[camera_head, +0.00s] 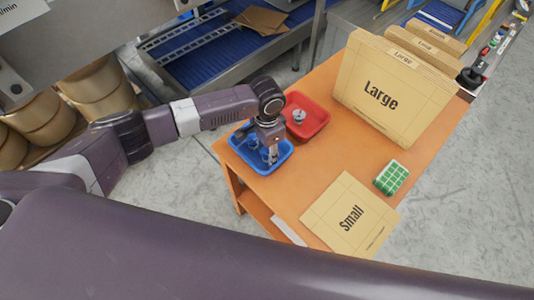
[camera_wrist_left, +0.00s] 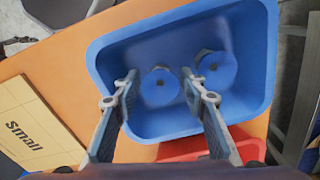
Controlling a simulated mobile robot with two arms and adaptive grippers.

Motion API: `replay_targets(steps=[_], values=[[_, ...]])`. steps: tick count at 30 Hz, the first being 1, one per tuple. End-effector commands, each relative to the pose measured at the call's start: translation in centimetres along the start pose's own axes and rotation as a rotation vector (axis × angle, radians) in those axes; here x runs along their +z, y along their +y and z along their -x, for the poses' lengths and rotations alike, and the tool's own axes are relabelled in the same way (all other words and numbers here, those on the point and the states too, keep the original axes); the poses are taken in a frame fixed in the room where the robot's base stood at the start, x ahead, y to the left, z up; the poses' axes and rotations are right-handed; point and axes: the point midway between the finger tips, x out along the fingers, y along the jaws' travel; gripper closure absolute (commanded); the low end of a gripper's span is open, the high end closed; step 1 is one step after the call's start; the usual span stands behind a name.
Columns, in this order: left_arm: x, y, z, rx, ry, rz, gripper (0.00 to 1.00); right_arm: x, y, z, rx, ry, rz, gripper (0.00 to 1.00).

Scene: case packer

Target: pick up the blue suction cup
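A blue tray (camera_head: 285,154) sits at the left corner of the orange table (camera_head: 305,180). In the left wrist view two round blue suction cups lie inside the blue tray (camera_wrist_left: 110,55): one suction cup (camera_wrist_left: 160,88) appears between my fingertips, and the other suction cup (camera_wrist_left: 217,68) is just right of the right finger. My left gripper (camera_wrist_left: 160,92) is open, pointing down over the tray; it also shows in the head view (camera_head: 270,155). No contact with a cup is visible, and the height gap is hard to tell. My right gripper is not in view.
A red tray (camera_head: 318,114) with a grey part (camera_head: 299,117) stands beside the blue tray. Large cartons (camera_head: 385,90), a flat small carton (camera_head: 350,215) and a green-and-white block (camera_head: 391,178) are on the table. The table's middle is clear. A conveyor (camera_head: 225,50) runs behind.

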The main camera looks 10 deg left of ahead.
Motion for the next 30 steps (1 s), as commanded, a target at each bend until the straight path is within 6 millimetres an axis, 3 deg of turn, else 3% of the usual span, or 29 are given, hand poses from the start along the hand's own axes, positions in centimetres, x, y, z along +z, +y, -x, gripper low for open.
replay_targets(steps=[1, 9, 20, 26, 30], values=[[0.0, 0.0, 0.0, 0.0, 0.0, 0.0, 0.62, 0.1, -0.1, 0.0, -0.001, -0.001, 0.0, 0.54], [0.0, 0.0, 0.0, 0.0, 0.0, 0.001, 0.9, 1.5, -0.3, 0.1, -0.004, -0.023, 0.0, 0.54], [-0.1, 0.0, 0.6, 0.0, 0.002, 0.001, 0.9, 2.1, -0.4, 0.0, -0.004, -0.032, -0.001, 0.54], [-0.1, -0.1, 3.1, -0.002, 0.003, 0.0, 0.9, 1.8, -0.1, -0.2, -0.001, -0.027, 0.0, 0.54], [-0.1, -0.1, 6.2, -0.002, 0.006, -0.001, 0.9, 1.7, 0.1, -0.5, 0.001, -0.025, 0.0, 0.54]])
